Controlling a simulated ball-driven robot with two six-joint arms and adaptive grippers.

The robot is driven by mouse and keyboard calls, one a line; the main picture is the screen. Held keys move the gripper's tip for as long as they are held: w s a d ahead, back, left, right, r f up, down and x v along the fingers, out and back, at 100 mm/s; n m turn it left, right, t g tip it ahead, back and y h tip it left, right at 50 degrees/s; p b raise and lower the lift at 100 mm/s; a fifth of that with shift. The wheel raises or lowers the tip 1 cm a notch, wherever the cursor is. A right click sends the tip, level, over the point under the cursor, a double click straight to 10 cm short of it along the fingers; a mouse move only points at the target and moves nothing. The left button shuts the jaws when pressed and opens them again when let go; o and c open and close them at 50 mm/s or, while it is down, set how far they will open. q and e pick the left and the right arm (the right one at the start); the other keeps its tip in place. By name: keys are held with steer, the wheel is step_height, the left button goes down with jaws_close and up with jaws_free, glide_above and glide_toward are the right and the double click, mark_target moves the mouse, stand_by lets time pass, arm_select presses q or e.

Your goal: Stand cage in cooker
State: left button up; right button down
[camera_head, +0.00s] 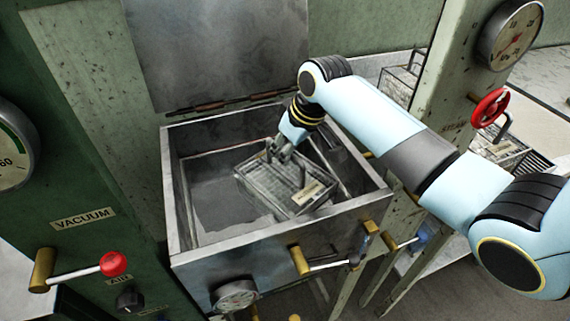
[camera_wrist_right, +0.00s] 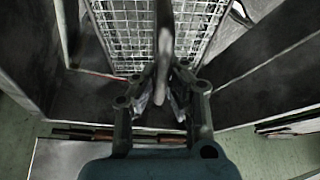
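The wire cage (camera_head: 262,190), with a pale label on its near side, is inside the open metal cooker (camera_head: 278,232), towards its right. Its mesh also shows in the right wrist view (camera_wrist_right: 120,29). My right gripper (camera_head: 279,152) reaches down into the cooker at the cage's top handle. In the wrist view its fingers (camera_wrist_right: 162,108) close in from both sides on the dark handle bar (camera_wrist_right: 164,50). Whether the cage touches the cooker floor cannot be told. My left gripper is not in view.
The cooker's lid (camera_head: 215,50) stands open at the back. The cooker's walls rise close around the cage; its left part is free. More cages (camera_head: 500,150) stand to the right, beyond a post with a gauge (camera_head: 511,34) and red wheel (camera_head: 489,107). A red-knobbed lever (camera_head: 113,264) is at front left.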

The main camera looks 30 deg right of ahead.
mark_target(281, 172)
steer(key=shift+f, duration=2.15)
steer(key=c, duration=2)
jaws_free()
steer(key=shift+f, duration=0.1)
steer(key=o, duration=0.5)
steer(key=v, duration=1.2)
steer(key=shift+s+p, duration=0.1)
steer(key=shift+p, duration=0.2)
